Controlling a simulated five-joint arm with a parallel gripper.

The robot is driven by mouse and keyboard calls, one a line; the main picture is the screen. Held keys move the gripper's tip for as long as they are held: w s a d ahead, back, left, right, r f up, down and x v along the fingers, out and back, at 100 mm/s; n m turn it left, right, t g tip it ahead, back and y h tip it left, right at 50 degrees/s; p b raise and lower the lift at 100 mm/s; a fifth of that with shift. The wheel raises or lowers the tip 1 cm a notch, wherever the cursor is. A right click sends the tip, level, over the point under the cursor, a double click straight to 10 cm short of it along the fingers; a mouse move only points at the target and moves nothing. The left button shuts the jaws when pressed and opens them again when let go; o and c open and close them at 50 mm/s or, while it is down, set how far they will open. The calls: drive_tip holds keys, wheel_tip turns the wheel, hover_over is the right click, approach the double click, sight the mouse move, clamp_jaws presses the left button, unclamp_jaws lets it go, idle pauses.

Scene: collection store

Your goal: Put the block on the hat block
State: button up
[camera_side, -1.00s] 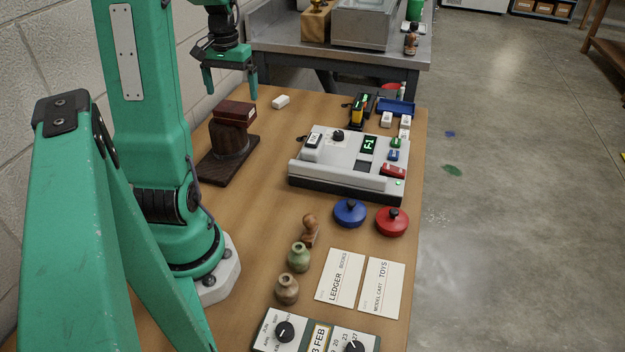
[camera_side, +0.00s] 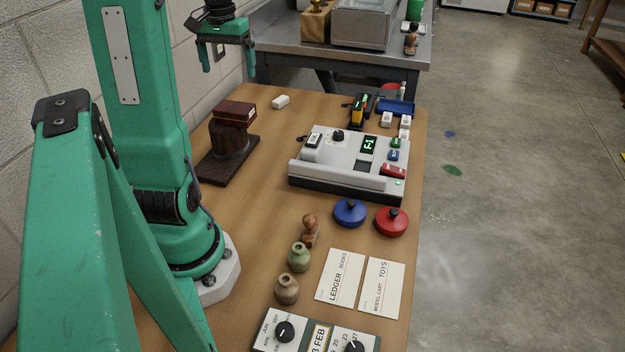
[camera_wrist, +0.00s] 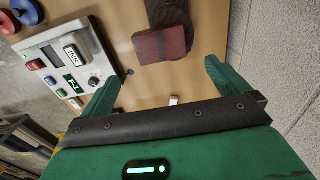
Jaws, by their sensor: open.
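The dark red block (camera_side: 234,113) rests on top of the dark wooden hat block (camera_side: 229,144), which stands upright on its flat base at the left of the bench. In the wrist view the block (camera_wrist: 163,45) shows face on, with the hat block (camera_wrist: 168,13) partly hidden behind it. My gripper (camera_side: 228,72) is open and empty, above and behind the block and clear of it. In the wrist view its two fingers (camera_wrist: 160,85) stand wide apart with nothing between them.
A small white piece (camera_side: 281,101) lies behind the hat block. A grey console (camera_side: 345,177) with buttons stands to the right. Blue (camera_side: 349,212) and red (camera_side: 391,221) knobbed discs and small bottles (camera_side: 298,257) are nearer the front. A metal table (camera_side: 340,62) stands beyond the bench.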

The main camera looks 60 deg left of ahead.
drive_tip(key=shift+d, duration=0.1)
drive_tip(key=w+d+r+m+t+y, duration=0.1)
drive_tip(key=w+d+m, duration=0.15)
drive_tip(key=d, duration=0.55)
drive_tip(key=w+d+r+m+t, duration=0.1)
drive_tip(key=w+d+r+m, duration=0.15)
drive_tip(key=d, duration=0.55)
drive_tip(key=s+d+f+m+t, duration=0.1)
drive_tip(key=s+d+m, duration=0.1)
drive_tip(key=d, duration=0.6)
drive_tip(key=s+d+f+m+t+h, duration=0.1)
drive_tip(key=d+m+t, duration=0.1)
drive_tip(key=d, duration=0.6)
drive_tip(key=shift+s+d+f+t, duration=0.15)
drive_tip(key=shift+s+f+t, duration=0.15)
drive_tip(key=shift+s+f, duration=0.1)
